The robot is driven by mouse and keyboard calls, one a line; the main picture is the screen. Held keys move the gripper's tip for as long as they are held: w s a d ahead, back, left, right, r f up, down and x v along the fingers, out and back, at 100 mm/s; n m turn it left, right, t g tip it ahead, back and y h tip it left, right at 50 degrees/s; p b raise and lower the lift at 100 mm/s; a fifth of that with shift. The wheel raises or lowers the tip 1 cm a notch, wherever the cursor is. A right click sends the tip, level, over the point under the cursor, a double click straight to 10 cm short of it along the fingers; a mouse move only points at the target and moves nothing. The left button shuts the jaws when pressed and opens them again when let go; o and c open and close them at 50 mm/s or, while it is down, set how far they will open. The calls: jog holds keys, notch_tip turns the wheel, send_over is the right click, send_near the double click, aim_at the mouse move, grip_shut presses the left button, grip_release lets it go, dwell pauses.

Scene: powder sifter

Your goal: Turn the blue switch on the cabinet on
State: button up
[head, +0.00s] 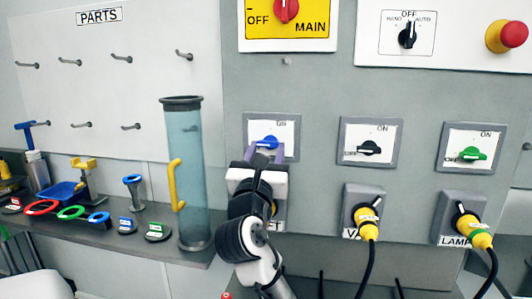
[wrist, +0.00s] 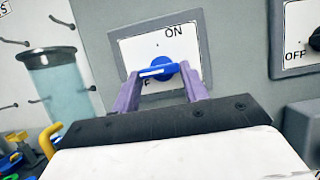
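The blue switch (head: 269,142) is a rotary knob on a white plate in a grey frame on the cabinet (head: 320,105). In the wrist view the blue switch (wrist: 158,71) has its handle lying nearly level, its white mark toward the left. ON is printed at the plate's upper right; the OFF label is mostly hidden. My gripper (head: 266,155) is in front of the switch. In the wrist view my gripper (wrist: 159,76) has its two purple fingers apart, one on each side of the knob. I cannot tell whether they touch it.
A black switch (head: 369,148) and a green switch (head: 472,154) sit to the right, above plugged yellow connectors (head: 367,222) with hanging cables. A tall clear blue cylinder (head: 190,170) with a yellow handle stands close left on the shelf (head: 100,232).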

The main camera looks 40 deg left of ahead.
jog(key=shift+c, duration=0.7)
jog(key=shift+m, duration=0.5)
jog(key=m+h, duration=0.1)
jog(key=m, duration=0.1)
jog(key=m+h, duration=0.1)
jog(key=m+t+h, duration=0.1)
jog(key=m, duration=0.1)
jog(key=shift+s+a+r+m+p, duration=0.2)
jog(key=shift+a+m+p, duration=0.1)
jog(key=shift+p, duration=0.1)
jog(key=m+h+p, duration=0.1)
jog(key=m, duration=0.2)
jog(key=m+h, duration=0.2)
jog(key=m, duration=0.1)
jog(key=shift+a+r+p, duration=0.1)
jog(key=shift+r+p, duration=0.05)
jog(key=shift+p, duration=0.2)
jog(key=m, duration=0.2)
jog(key=m+h+p, duration=0.1)
jog(key=m, duration=0.1)
jog(key=m+g+h+p, duration=0.1)
jog(key=m, duration=0.1)
jog(key=shift+s+r, duration=0.1)
jog(key=shift+r, duration=0.2)
jog(key=shift+r+m+g+h+p, duration=0.15)
jog(key=shift+m+g+p, duration=0.3)
jog(key=shift+m, duration=0.45)
jog(key=shift+f+m+g+h+p, duration=0.1)
jog(key=shift+m+g+h+p, duration=0.3)
jog(key=shift+m, duration=0.5)
